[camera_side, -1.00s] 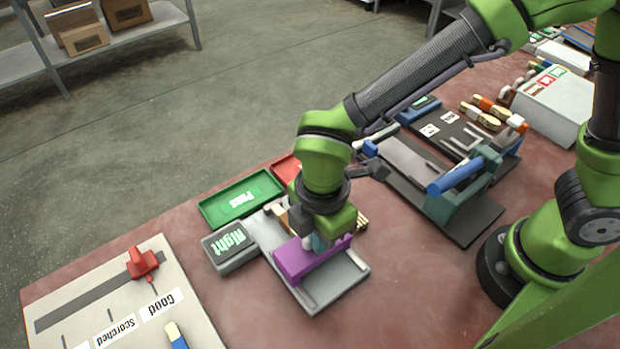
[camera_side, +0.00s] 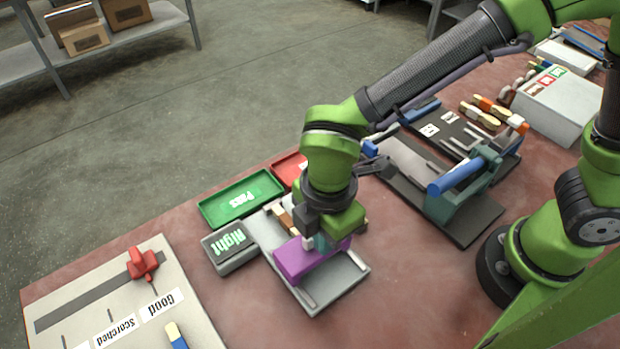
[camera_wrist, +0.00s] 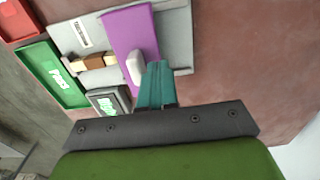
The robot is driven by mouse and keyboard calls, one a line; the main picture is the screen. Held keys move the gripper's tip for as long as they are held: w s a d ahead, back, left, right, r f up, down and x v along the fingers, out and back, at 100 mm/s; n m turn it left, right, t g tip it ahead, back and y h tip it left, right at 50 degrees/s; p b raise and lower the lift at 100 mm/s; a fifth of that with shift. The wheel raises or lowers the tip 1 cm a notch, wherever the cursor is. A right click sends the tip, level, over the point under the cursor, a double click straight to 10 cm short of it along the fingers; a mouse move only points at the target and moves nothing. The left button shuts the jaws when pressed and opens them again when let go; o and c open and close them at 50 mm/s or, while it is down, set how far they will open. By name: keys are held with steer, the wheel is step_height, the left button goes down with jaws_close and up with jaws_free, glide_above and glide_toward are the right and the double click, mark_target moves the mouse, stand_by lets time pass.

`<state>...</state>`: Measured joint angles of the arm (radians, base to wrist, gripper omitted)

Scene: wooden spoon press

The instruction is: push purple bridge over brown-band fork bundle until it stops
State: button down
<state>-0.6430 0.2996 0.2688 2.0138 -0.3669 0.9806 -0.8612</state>
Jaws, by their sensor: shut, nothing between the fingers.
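The purple bridge (camera_side: 295,262) stands across the grey tray-like base (camera_side: 348,285). In the wrist view the bridge (camera_wrist: 124,30) has a pale knob (camera_wrist: 135,68) on it. The fork bundle (camera_wrist: 83,63) with its brown band (camera_wrist: 96,62) lies on the base to the left of the bridge, its near end reaching the bridge's edge. In the side view the bundle (camera_side: 284,218) is partly hidden behind my wrist. My gripper (camera_side: 318,243) is shut and empty, low against the bridge at its knob. In the wrist view its teal fingers (camera_wrist: 155,82) sit beside the knob; I cannot tell if they touch.
A green Pass tray (camera_side: 240,199), a red tray (camera_side: 288,167) and a grey box labelled Right (camera_side: 230,247) stand close by at the left. A white board with a red slider (camera_side: 143,262) lies front left. A blue-handled press (camera_side: 455,178) stands to the right.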

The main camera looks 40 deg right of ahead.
step_height(320, 180, up, 6)
steer(key=shift+f, duration=0.2)
stand_by(0.4)
steer(key=d+r+m+t+y, duration=0.1)
steer(key=d+r+m+t, duration=0.2)
steer(key=d+m, duration=0.8)
steer(key=d+r+m+t+y, duration=0.1)
steer(key=d+r+m+t, duration=0.3)
steer(key=d+r+m, duration=0.3)
steer(key=d+m, duration=0.4)
steer(key=d, duration=0.2)
steer(key=shift+w+d, duration=0.15)
steer(key=shift+d, duration=0.25)
